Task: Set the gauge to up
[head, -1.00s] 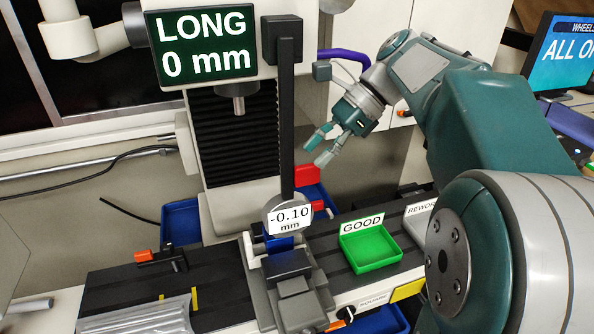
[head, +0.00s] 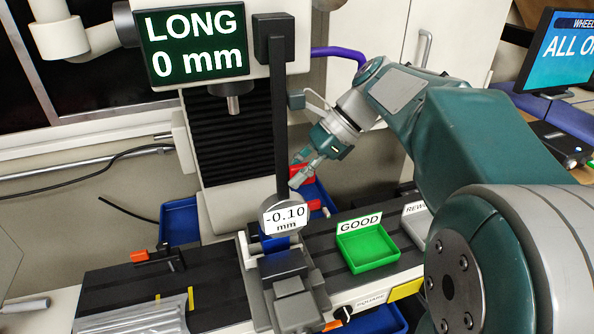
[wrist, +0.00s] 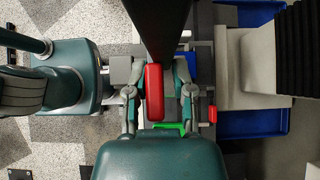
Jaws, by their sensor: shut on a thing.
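The gauge (head: 285,213) hangs low on a tall black arm (head: 279,120), just above the blue part in the vise. Its label reads -0.10 mm. A red handle (head: 301,176) sticks out to the right of the black arm, partly hidden by my fingers. My gripper (head: 299,170) reaches in from the upper right and is shut on the red handle. In the wrist view the red handle (wrist: 154,92) lies between the two fingers of my gripper (wrist: 157,75), with the black arm (wrist: 165,35) beyond it.
A green tray (head: 368,248) marked GOOD and a grey REWORK tray (head: 415,225) stand right of the vise (head: 290,285). A spindle (head: 232,98) hangs left of the arm. A display (head: 195,45) reads LONG 0 mm. A smaller red knob (head: 314,204) sits beside the gauge.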

